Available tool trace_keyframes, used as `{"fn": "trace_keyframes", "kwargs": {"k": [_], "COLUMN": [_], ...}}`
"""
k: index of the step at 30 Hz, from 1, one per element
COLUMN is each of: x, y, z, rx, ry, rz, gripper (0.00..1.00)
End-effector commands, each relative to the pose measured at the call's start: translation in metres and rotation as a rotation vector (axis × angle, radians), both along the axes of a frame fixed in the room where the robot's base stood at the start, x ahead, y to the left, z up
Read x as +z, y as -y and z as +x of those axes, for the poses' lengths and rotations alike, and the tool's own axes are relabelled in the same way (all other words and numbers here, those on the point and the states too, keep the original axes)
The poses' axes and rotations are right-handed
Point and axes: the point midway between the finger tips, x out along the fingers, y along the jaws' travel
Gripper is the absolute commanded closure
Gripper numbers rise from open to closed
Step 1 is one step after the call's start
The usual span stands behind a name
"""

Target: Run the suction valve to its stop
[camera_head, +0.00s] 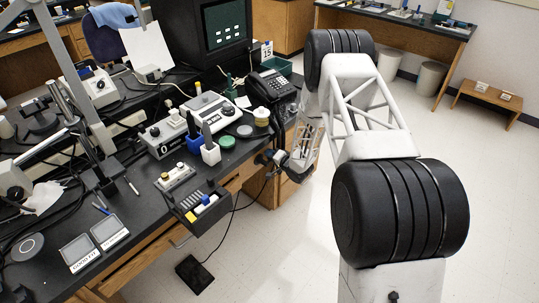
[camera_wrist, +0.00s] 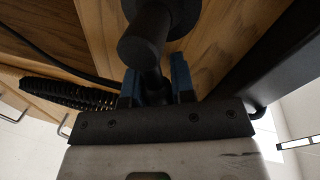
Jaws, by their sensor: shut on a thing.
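In the wrist view a dark round knob on a stem, which looks like the suction valve (camera_wrist: 148,48), stands under the wooden bench edge. My gripper (camera_wrist: 156,84) has its two blue-tipped fingers on either side of a dark part below the knob and is shut on it. The exact contact is in shadow. In the head view my gripper (camera_head: 285,160) is at the bench's front edge, beside a small dark fitting (camera_head: 263,158). The valve's turn angle and its stop cannot be made out.
The black bench top (camera_head: 150,185) holds instruments, a telephone (camera_head: 271,86) and a dark tray (camera_head: 198,207) at its edge. A black ribbed hose (camera_wrist: 65,95) lies left of my gripper in the wrist view. A foot pedal (camera_head: 195,273) is on the floor. Open floor lies right.

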Motion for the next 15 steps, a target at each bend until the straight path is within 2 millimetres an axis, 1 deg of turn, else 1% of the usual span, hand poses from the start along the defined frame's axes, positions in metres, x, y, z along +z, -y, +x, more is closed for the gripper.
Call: {"fn": "trace_keyframes", "kwargs": {"k": [6,15], "x": [-0.009,-0.016], "y": [0.002,0.002], "z": [0.001,0.001], "rx": [-0.001,-0.001], "ry": [-0.123,-0.216], "rz": [0.121,0.215], "gripper": [1.00,1.00]}}
